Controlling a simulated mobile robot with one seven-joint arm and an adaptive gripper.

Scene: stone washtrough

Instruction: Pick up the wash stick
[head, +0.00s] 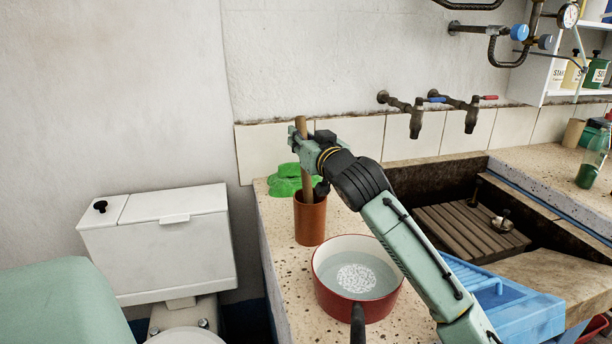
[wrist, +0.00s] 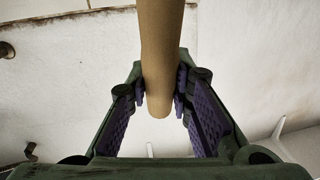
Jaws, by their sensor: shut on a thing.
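The wash stick (head: 307,186) is a plain light-brown wooden rod. It stands nearly upright, its lower end hidden inside a reddish-brown cup (head: 310,222) on the counter. My gripper (head: 301,143) is at the upper part of the stick, above the cup, with a short length of wood showing above the fingers. In the wrist view, the stick (wrist: 160,50) runs between the purple pads of my gripper (wrist: 160,88), which is shut on it. Its rounded end shows there just past the pads.
A red pan (head: 325,293) holding water stands in front of the cup. The stone trough (head: 435,180), wall taps (head: 415,115) and a blue plastic basket (head: 505,305) are to the right. A white cistern (head: 165,240) is left of the counter.

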